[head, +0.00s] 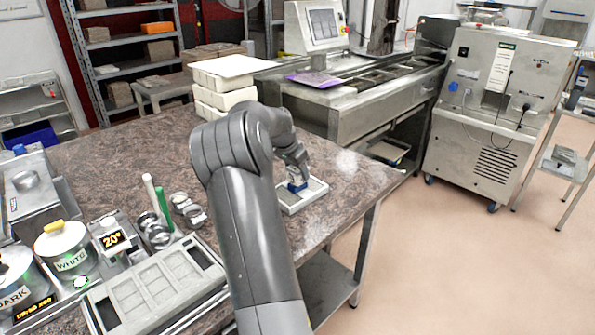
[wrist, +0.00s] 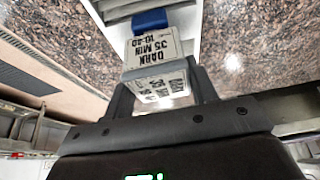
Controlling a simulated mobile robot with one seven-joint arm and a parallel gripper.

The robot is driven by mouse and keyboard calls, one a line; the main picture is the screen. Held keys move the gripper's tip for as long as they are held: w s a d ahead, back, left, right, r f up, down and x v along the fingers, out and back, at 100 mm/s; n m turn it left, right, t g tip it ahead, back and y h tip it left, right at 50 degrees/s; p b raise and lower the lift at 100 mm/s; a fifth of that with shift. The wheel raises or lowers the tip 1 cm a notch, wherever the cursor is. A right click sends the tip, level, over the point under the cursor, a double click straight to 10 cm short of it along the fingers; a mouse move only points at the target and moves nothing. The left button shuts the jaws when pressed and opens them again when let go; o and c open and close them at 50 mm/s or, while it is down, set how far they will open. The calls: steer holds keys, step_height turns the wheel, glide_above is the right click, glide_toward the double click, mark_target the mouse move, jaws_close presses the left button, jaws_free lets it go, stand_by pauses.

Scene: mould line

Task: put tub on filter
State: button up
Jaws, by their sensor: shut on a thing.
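My gripper (head: 297,172) reaches down over a shallow pale tray (head: 315,191) near the table's right edge. In the wrist view my gripper (wrist: 163,85) is shut on a small white tub (wrist: 152,54), whose face reads "DARK 35 MIN 10:40" upside down. A blue part (wrist: 150,20) shows at its far end, and the blue also shows in the head view (head: 297,187). A pale surface (wrist: 187,27), which looks like the tray, lies behind the tub. I cannot tell whether they touch. Nothing here is clearly labelled as a filter.
The brown speckled table (head: 110,180) is open to the left of my arm. A grey mould tray (head: 155,290), metal cups (head: 157,235) and the "WHITE" pot (head: 65,245) stand at the front left. White boxes (head: 222,85) are stacked behind. A metal machine (head: 340,100) stands beyond.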

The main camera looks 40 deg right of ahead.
steer(key=shift+f, duration=0.25)
steer(key=o, duration=1)
steer(key=v, duration=1.2)
steer(key=s+a+r+n+t+y, duration=0.1)
steer(key=s+a+r+n, duration=0.1)
steer(key=a, duration=0.6)
steer(key=s+a+r+n+t+y, duration=0.1)
steer(key=s+a+r+n, duration=0.15)
steer(key=a, duration=0.45)
steer(key=s+a+r+n+t+y, duration=0.15)
steer(key=s+a+n, duration=0.4)
steer(key=a, duration=0.75)
steer(key=s+a+f+n, duration=0.1)
steer(key=s+a+n, duration=0.1)
steer(key=s+a, duration=0.3)
steer(key=s+a+f+n+t, duration=0.1)
steer(key=s+a+f+n, duration=0.1)
steer(key=s+a, duration=0.3)
steer(key=s+a+f+n+t+y, duration=0.1)
steer(key=s+a+f+n, duration=0.1)
steer(key=s+a+n, duration=0.2)
steer(key=shift+s+a, duration=0.9)
steer(key=shift+s, duration=0.1)
